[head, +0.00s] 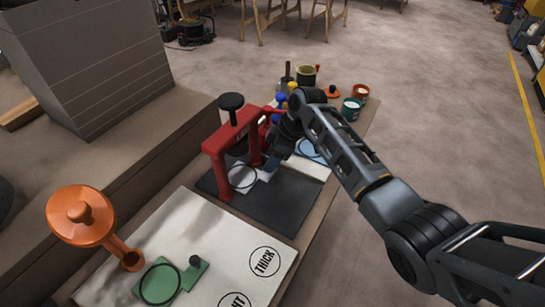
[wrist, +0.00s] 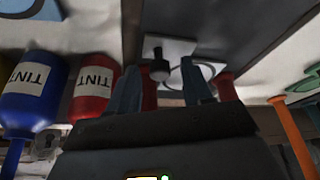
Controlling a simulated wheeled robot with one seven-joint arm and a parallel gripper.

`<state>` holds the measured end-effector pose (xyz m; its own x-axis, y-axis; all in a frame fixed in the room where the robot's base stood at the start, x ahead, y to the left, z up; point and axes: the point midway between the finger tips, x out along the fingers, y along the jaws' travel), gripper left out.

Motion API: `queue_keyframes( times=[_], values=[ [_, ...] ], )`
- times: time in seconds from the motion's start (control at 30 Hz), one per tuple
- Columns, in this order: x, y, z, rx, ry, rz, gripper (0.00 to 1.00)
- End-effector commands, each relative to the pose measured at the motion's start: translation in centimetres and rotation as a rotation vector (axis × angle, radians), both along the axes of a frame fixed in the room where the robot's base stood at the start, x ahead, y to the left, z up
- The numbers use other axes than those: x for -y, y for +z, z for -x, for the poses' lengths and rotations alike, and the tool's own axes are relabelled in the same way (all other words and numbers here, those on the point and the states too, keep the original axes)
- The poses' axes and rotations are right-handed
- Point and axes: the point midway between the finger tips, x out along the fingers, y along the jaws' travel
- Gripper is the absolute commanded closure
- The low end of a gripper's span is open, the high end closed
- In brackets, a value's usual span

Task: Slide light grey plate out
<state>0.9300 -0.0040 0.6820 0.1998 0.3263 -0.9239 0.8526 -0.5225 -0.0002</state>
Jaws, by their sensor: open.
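The light grey plate (head: 238,184) lies on the dark base (head: 275,205) under the red press frame (head: 220,165), which has a black top knob (head: 231,101). A ring outline shows on the plate. My gripper (head: 271,164) is low at the right side of the frame. In the wrist view, the plate (wrist: 182,46) carries a small black knob (wrist: 160,70). My open gripper (wrist: 160,75) has one finger on each side of that knob in the picture. Contact cannot be told. In the head view my gripper hides the plate's knob.
A white board (head: 215,262) marked THICK lies in front, with a green plate (head: 187,276) on it. An orange stand (head: 82,215) is at left. A blue plate (head: 311,150) lies beyond my gripper. Blue (wrist: 35,90) and red (wrist: 92,88) tint bottles stand nearby.

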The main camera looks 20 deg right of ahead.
Motion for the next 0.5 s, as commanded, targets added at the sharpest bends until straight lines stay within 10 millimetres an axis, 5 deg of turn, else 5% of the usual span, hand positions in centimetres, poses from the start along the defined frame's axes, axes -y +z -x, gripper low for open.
queue_keyframes(
  times=[0.1,0.5],
  values=[
    [-0.01,0.03,-0.01,0.0,0.0,0.0,0.5],
    [0.0,0.03,0.01,0.0,0.0,0.0,0.89]
  ],
)
